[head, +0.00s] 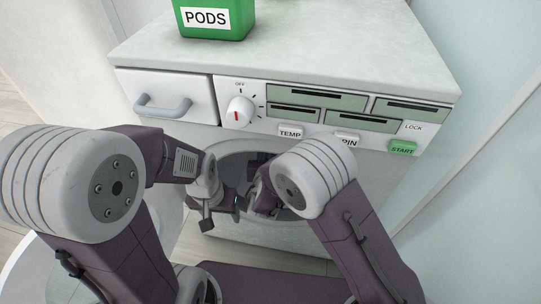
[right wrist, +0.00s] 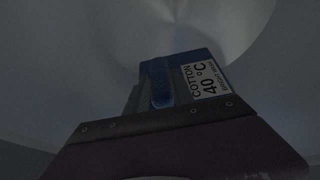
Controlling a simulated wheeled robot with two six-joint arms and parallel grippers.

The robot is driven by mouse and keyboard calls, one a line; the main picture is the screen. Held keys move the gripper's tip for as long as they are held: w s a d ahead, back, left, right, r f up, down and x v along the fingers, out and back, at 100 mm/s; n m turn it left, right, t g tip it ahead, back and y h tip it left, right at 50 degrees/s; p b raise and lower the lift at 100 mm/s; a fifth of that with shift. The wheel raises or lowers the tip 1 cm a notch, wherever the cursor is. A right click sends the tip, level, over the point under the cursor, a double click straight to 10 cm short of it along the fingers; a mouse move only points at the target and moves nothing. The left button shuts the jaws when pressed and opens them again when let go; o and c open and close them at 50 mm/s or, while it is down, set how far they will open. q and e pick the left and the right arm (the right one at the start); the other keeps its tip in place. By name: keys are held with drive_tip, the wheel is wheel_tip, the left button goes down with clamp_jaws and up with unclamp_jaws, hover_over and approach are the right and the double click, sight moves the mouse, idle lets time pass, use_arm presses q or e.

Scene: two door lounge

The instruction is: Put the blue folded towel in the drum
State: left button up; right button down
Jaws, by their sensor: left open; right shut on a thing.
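The blue folded towel (right wrist: 160,83) shows in the dark right wrist view, with a white label reading COTTON 40°C. My right gripper (right wrist: 150,95) is shut on it. Around it is the smooth grey inside of the drum (right wrist: 60,60). In the head view my right arm reaches into the round drum opening (head: 232,152) in the machine's front, and its own forearm hides the towel there. My left gripper (head: 220,212) is open and empty, just in front of the left side of the opening.
The machine's panel has a dial (head: 239,111), a TEMP button (head: 290,132) and a green START button (head: 402,148). A drawer with a handle (head: 162,106) is at left. A green PODS box (head: 214,20) stands on the top. Both arms crowd the opening.

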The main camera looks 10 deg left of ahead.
drive_tip(key=c, duration=1)
unclamp_jaws()
drive_tip(key=shift+s+r+p, duration=0.25)
drive_tip(key=shift+s+p, duration=0.05)
drive_tip(key=shift+s, duration=0.05)
drive_tip(key=p+v, duration=0.4)
drive_tip(key=v, duration=0.4)
drive_tip(key=shift+s, duration=0.2)
